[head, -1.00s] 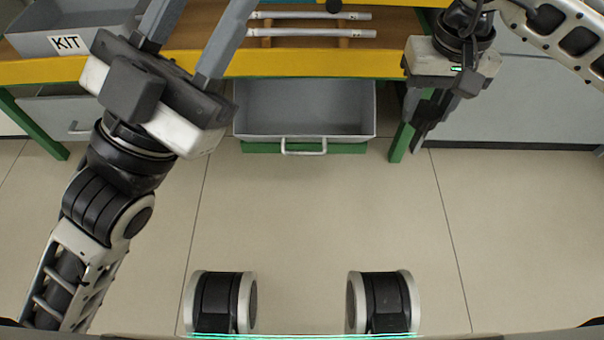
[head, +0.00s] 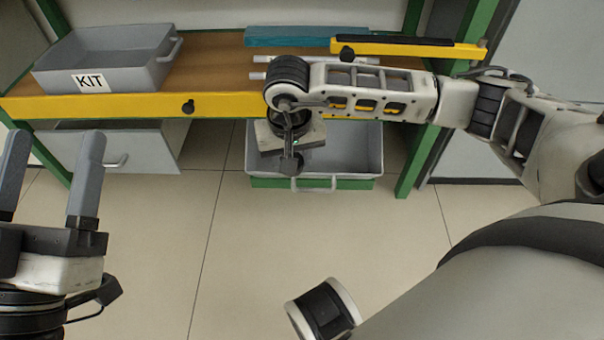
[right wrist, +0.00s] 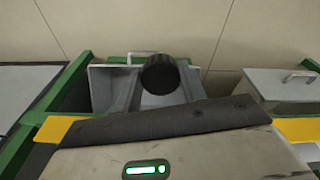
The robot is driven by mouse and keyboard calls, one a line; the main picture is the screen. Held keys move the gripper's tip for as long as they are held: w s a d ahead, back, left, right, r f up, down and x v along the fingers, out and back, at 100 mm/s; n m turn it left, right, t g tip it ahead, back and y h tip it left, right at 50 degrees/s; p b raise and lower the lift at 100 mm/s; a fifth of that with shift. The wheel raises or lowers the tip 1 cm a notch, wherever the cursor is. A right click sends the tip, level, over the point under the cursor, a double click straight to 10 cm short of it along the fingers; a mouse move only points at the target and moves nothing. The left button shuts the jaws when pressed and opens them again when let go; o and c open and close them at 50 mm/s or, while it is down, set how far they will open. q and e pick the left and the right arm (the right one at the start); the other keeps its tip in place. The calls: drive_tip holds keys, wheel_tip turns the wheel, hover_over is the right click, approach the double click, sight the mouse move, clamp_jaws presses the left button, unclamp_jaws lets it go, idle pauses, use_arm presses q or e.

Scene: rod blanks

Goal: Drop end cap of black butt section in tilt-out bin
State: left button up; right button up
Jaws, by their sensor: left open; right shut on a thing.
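My right gripper (head: 291,158) points down over the tilt-out bin (head: 365,150), which stands open under the bench. In the right wrist view its two grey fingers are shut on a black round end cap (right wrist: 160,74), seen with the grey bin (right wrist: 103,92) below it. The cap appears above the bin, apart from its floor. In the head view the cap (head: 291,166) is a small dark shape at the fingertips. My left gripper (head: 48,180) is open and empty at the lower left. A black rod (head: 392,40), perhaps the butt section, lies on a yellow holder on the bench.
A grey KIT tray (head: 52,76) stands on the bench at the left. Pale rods (head: 257,75) lie partly behind my right arm. A black knob (head: 188,107) sits on the yellow bench edge (head: 120,106). A closed drawer (head: 140,146) is at the left. The floor in front is clear.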

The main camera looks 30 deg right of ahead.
drive_tip(key=s+d+f+m+t+h+p, duration=0.25)
drive_tip(key=s+f, duration=0.25)
drive_tip(key=f, duration=0.6)
use_arm(q)
wheel_tip(320, 180, down, 8)
drive_tip(key=s+d+n+g+y, duration=0.1)
drive_tip(key=s+n+g+y, duration=0.15)
drive_tip(key=n+g, duration=0.3)
wheel_tip(320, 180, up, 11)
drive_tip(key=m+t+h+b, duration=0.5)
drive_tip(key=m+h+b, duration=0.1)
drive_tip(key=m, duration=0.5)
drive_tip(key=shift+w+a+h, duration=0.25)
drive_tip(key=shift+w+h, duration=0.1)
drive_tip(key=shift+w, duration=0.05)
use_arm(e)
drive_tip(key=shift+m+y, duration=0.25)
drive_tip(key=shift+y, duration=0.2)
drive_tip(key=shift+w+d+f, duration=1.05)
drive_tip(key=shift+w+d, duration=0.7)
drive_tip(key=shift+w, duration=1.05)
drive_tip(key=shift+w+d+f, duration=1)
drive_tip(key=shift+w+d, duration=0.8)
drive_tip(key=shift+w, duration=0.95)
drive_tip(key=shift+w+d+f, duration=1.05)
drive_tip(key=shift+w+d, duration=0.7)
drive_tip(key=shift+w, duration=1.05)
